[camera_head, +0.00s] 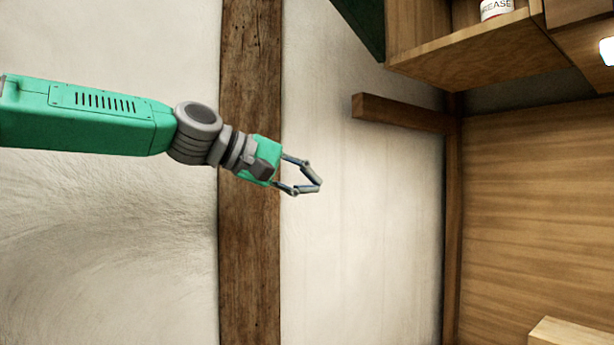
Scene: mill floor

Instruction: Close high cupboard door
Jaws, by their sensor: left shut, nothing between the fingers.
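The high cupboard (470,62) is at the top right, made of brown wood and open at the front. A dark green panel (366,20) at its left edge looks like its door, swung out; most of it is cut off by the top of the view. My left gripper (317,183) is shut and empty, in front of the pale wall, below and left of the cupboard and apart from the panel. My right gripper is not in view.
A white can (496,9) marked with grease lettering stands in the cupboard. A wooden beam (400,113) juts out below it. A dark upright post (250,60) runs behind my left wrist. A light wooden block (570,332) is at the bottom right.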

